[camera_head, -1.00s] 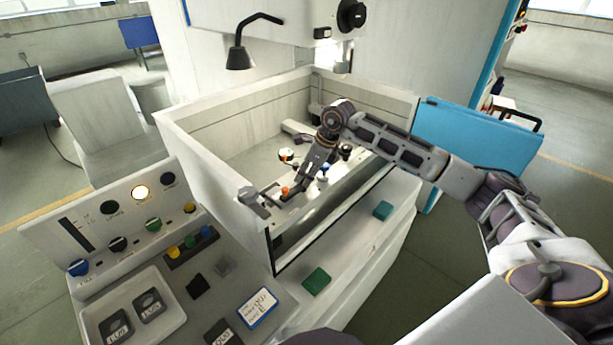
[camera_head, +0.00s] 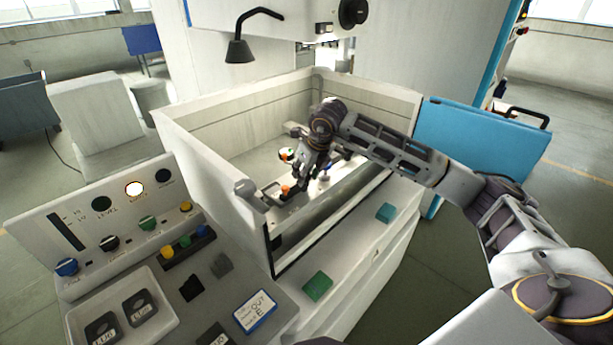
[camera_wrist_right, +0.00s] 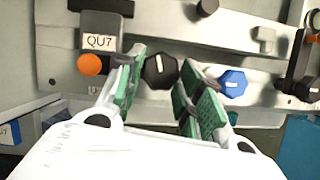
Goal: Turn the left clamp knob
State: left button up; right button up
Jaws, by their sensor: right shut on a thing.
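In the right wrist view a black faceted knob (camera_wrist_right: 160,71) with a white line on its face sits between the green-padded fingers of my right gripper (camera_wrist_right: 161,74). The gripper is shut on this knob, one finger on each side. An orange knob (camera_wrist_right: 89,64) lies to its left, below a grey block marked QU7 (camera_wrist_right: 100,42). A blue knob (camera_wrist_right: 232,82) with a white mark is to its right. In the head view my right gripper (camera_head: 303,176) reaches down into the machine's tub beside the orange knob (camera_head: 285,189), hiding the held knob. My left gripper is not in view.
The tub's pale wall (camera_head: 200,150) surrounds the work area. A lamp (camera_head: 239,50) hangs above its back left. A control panel (camera_head: 100,215) stands at front left. More black knobs (camera_wrist_right: 207,6) sit close by in the wrist view. A blue door (camera_head: 475,145) stands at right.

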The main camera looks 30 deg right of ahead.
jog(key=shift+a+m+h+b, duration=0.1)
jog(key=shift+m+h+b, duration=0.25)
jog(key=shift+m, duration=0.35)
jog(key=shift+a+m+h+b, duration=0.1)
jog(key=shift+m+h+b, duration=0.4)
jog(key=shift+m, duration=1)
jog(key=shift+b, duration=0.3)
jog(key=o, duration=1)
jog(key=shift+r, duration=0.1)
jog(key=shift+s+a+r, duration=0.1)
jog(key=shift+r, duration=0.3)
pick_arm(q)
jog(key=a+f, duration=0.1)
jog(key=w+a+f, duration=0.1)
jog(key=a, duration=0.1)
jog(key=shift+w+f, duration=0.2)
pick_arm(e)
jog(key=v, duration=1.1)
jog(key=shift+o, duration=0.4)
jog(key=shift+a, duration=0.1)
